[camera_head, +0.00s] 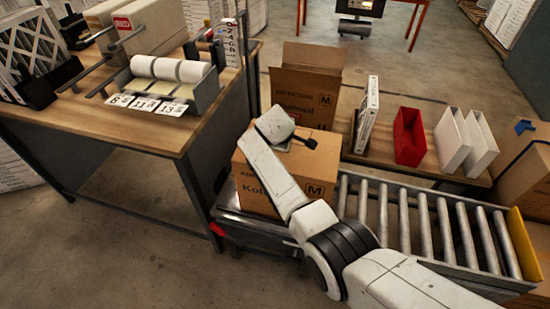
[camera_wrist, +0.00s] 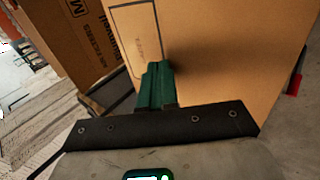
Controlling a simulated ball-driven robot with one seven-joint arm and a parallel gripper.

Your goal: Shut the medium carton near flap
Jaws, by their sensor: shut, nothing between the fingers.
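The medium carton (camera_head: 262,185), brown with a printed M, stands at the left end of the roller conveyor in the head view. My arm crosses in front of it and hides part of its top and front. My gripper (camera_head: 305,139) is at the carton's upper part in the head view. In the wrist view my gripper (camera_wrist: 157,75) has its green fingers together, empty, close against a plain cardboard face (camera_wrist: 230,60); I cannot tell whether they touch. I cannot clearly make out the near flap or its angle.
Another M-marked cardboard piece (camera_head: 305,95) rises behind the carton. A roller conveyor (camera_head: 430,225) runs right. A wooden bench (camera_head: 150,130) with white rolls stands left. A red bin (camera_head: 409,137) and white holders (camera_head: 455,140) stand behind the rollers.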

